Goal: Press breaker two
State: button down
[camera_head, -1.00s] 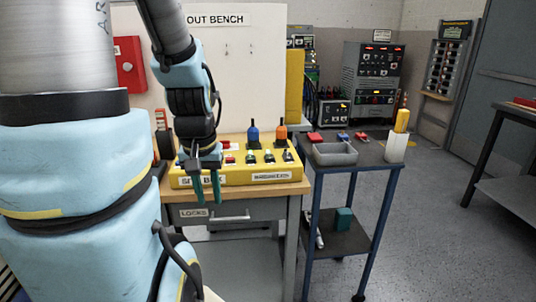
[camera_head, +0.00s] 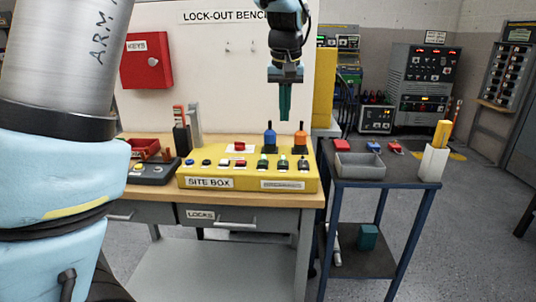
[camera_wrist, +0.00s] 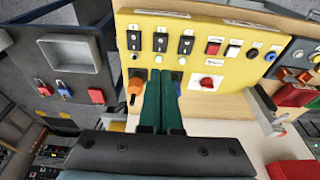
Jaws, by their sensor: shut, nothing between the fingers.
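The yellow site box (camera_head: 245,183) lies on the wooden bench and carries several controls. Three black breaker switches sit in a row on its right part; the middle one (camera_head: 283,164) also shows in the wrist view (camera_wrist: 160,42). Beside it are the left (camera_head: 263,164) and right (camera_head: 302,164) ones. Their numbers are too small to read. My gripper (camera_head: 285,117) is shut and empty, its green fingers pointing down above the right part of the box, apart from it. In the wrist view the closed fingertips (camera_wrist: 163,75) show below the middle switch.
A blue-handled (camera_head: 270,137) and an orange-handled (camera_head: 300,138) item stand upright behind the switches, near my fingers. A dark cart with a grey tray (camera_head: 360,172) stands to the right. A red keys box (camera_head: 146,60) hangs on the white panel.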

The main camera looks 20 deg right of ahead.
aim_at(284, 164)
jog(key=shift+d+r, duration=0.15)
jog(key=p+x, duration=0.1)
jog(key=x, duration=0.3)
jog(key=p+x, duration=0.1)
jog(key=x, duration=0.3)
jog(key=p+x, duration=0.1)
jog(key=x, duration=0.3)
jog(key=shift+s+f, duration=0.35)
jog(key=shift+f, duration=0.7)
jog(key=shift+s+a+f, duration=0.15)
jog(key=shift+a+f, duration=0.05)
jog(key=shift+f, duration=0.05)
